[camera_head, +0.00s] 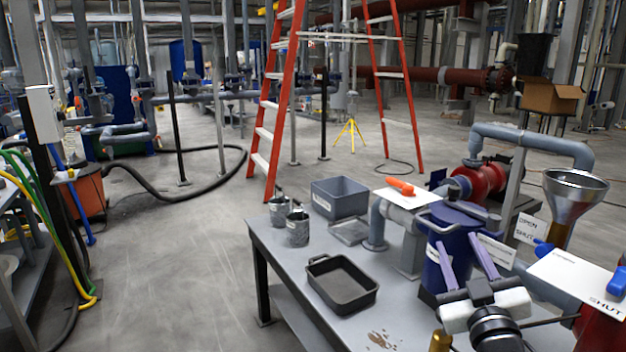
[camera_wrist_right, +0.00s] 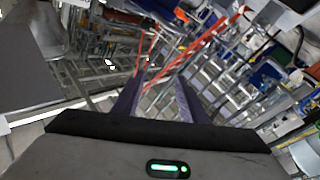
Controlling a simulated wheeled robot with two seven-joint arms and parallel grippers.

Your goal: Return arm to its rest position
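My right gripper (camera_head: 460,243) shows at the lower right of the head view, in front of the blue cylindrical filter housing (camera_head: 438,284). Its two purple fingers point away from the camera and stand apart with nothing held between them. In the wrist view the same fingers (camera_wrist_right: 157,92) are spread, with only the distant hall and a red ladder seen between and beyond them. In the head view the fingers overlap the housing; I cannot tell how far apart they are in depth. My left gripper is not in view.
The grey table (camera_head: 290,262) holds a black tray (camera_head: 342,304), a grey bin (camera_head: 340,212) and two small cans (camera_head: 297,240). A metal funnel (camera_head: 575,190), white label plates (camera_head: 572,282) and pipes (camera_head: 540,146) crowd the right. Open floor (camera_head: 165,260) lies left of the table.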

